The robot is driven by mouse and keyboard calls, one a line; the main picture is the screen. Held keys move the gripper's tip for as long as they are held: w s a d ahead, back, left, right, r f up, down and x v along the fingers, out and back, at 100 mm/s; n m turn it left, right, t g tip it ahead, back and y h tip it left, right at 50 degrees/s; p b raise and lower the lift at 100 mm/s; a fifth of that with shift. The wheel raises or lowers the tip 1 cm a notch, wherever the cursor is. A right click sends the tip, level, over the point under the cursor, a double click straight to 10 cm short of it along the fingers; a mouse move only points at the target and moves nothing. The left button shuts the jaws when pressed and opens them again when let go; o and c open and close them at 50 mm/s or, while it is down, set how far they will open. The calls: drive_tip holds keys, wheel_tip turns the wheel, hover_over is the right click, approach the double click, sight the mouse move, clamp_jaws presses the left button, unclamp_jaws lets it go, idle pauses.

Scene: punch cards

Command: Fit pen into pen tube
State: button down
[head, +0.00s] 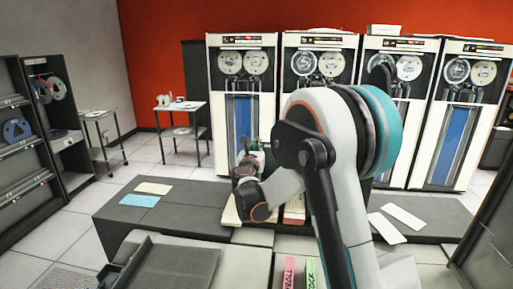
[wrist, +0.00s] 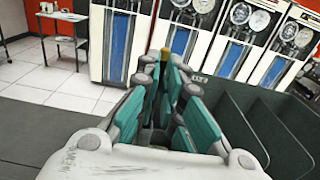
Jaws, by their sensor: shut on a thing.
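In the wrist view my gripper (wrist: 165,78) has its teal fingers drawn together at the far end. A small yellow-brown end (wrist: 163,54) shows between the fingertips; it looks like the end of the pen, and the rest of it is hidden by the fingers. In the head view my wrist is beyond the arm's elbow, above the dark desk, and the fingers are too small and covered to make out. I cannot pick out the pen tube in either view.
A dark desk (head: 110,212) carries a cream card (head: 153,188), a blue card (head: 139,201) and white cards (head: 386,228) at right. Pink (head: 289,274) and green (head: 311,274) labelled strips lie in front. Dark divided bins (wrist: 245,125) stand right of my gripper. Tape cabinets (head: 240,110) line the back.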

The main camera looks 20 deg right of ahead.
drive_tip(key=shift+f+b, duration=2.05)
drive_tip(key=shift+f, duration=0.75)
drive_tip(key=c, duration=1.7)
unclamp_jaws()
drive_tip(key=shift+o, duration=0.2)
drive_tip(key=shift+s+a, duration=0.1)
drive_tip(key=v, duration=1.1)
drive_tip(key=shift+s+a, duration=0.15)
drive_tip(key=shift+s, duration=0.2)
